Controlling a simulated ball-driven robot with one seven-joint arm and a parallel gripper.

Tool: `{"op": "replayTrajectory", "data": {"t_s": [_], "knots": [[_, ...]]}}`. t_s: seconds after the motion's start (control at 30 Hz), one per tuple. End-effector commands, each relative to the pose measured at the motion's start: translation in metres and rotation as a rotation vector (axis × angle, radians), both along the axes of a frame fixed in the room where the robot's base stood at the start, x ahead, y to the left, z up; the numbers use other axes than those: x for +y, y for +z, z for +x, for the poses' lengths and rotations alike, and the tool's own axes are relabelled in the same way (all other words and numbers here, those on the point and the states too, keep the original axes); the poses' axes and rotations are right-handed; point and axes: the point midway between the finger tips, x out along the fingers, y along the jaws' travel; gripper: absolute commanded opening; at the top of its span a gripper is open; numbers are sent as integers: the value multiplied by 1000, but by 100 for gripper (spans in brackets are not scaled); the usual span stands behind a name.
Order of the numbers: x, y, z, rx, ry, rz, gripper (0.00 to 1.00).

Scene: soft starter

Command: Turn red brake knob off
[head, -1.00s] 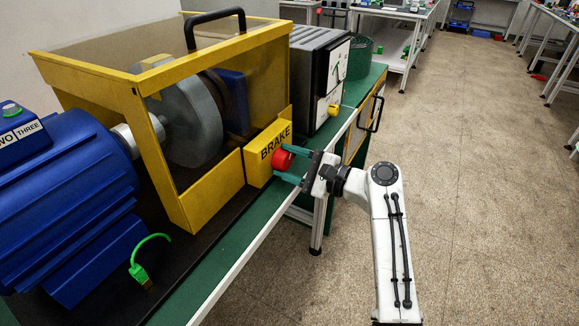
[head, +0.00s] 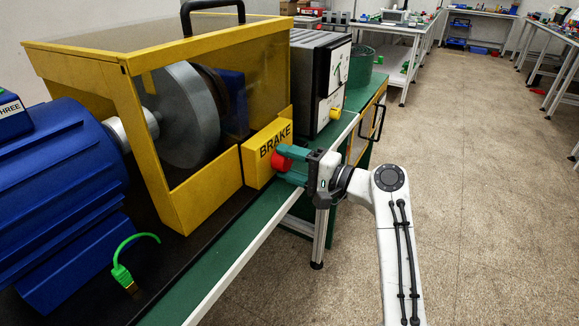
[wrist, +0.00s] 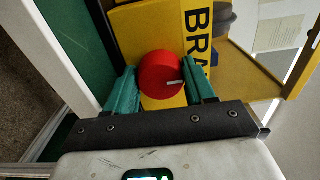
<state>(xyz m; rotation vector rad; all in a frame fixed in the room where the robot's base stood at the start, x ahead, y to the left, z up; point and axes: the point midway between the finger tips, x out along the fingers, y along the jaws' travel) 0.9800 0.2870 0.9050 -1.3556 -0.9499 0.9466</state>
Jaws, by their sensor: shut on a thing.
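The red brake knob (head: 281,161) sits on the front face of the yellow box marked BRAKE (head: 256,150). My gripper (head: 289,164) has its green fingers on both sides of the knob and is shut on it. In the wrist view the red knob (wrist: 160,75) lies between the two green fingers (wrist: 158,88), with a short white mark on its right side. The yellow BRAKE box (wrist: 150,30) is behind it. In the head view the fingers partly cover the knob.
A yellow-framed guard (head: 160,210) around a grey wheel and a blue motor (head: 65,200) stand on the green bench (head: 215,262). A grey unit with a yellow knob (head: 335,114) stands beyond the box. A green cable (head: 123,275) lies in front. The floor to the right is clear.

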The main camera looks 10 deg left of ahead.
Motion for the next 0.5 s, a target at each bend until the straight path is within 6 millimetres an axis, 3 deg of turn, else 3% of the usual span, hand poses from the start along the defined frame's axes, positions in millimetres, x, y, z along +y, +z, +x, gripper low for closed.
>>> {"op": "replayTrajectory", "data": {"t_s": [0.47,0.5], "knots": [[1,-2,-1,-13,3,-8,24],[1,-2,-1,-13,3,-8,56]]}}
